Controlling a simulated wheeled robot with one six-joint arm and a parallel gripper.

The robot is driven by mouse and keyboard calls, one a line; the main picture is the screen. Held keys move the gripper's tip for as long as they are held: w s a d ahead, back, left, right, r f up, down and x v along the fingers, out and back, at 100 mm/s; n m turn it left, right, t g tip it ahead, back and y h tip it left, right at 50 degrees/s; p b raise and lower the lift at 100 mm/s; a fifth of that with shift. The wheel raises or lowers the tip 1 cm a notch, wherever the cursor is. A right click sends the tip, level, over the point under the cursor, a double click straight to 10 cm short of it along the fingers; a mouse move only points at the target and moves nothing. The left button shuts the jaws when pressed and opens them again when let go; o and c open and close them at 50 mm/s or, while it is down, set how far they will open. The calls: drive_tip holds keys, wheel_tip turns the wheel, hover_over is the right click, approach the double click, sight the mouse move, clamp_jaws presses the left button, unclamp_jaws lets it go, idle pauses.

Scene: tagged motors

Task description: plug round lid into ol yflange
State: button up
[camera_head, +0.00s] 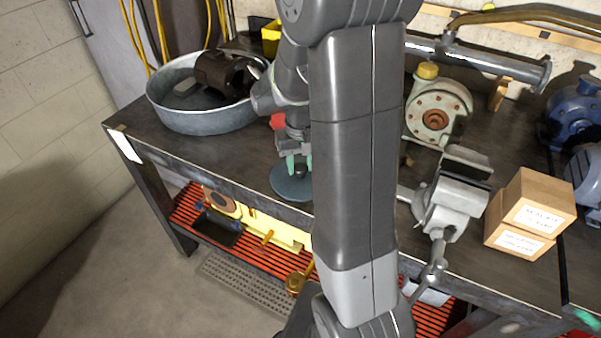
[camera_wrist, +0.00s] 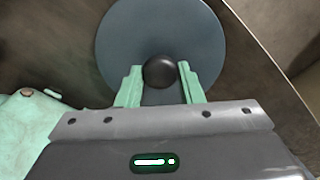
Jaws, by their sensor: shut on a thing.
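The round lid is a flat blue-grey disc (camera_wrist: 205,38) with a dark ball knob (camera_wrist: 160,70) at its middle. In the head view the lid (camera_head: 290,186) is at the front edge of the bench, partly behind my arm. My gripper (camera_wrist: 160,77) is shut on the knob, one green finger on each side. It also shows in the head view (camera_head: 296,162). I cannot tell if the lid touches the bench. A pale green pump (camera_head: 452,100) with a rusty round flange (camera_head: 435,119) stands to the right of my arm; whether it is the oily flange is unclear.
A round metal tub (camera_head: 195,122) holding a dark motor (camera_head: 222,73) stands at the left. A grey vise (camera_head: 455,200) and cardboard boxes (camera_head: 537,202) are at the right front, with blue motors (camera_head: 575,112) beyond. The bench (camera_head: 190,148) is clear in front of the tub.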

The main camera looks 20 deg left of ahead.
sight(301, 166)
wheel_tip(301, 166, up, 10)
idle(0.6)
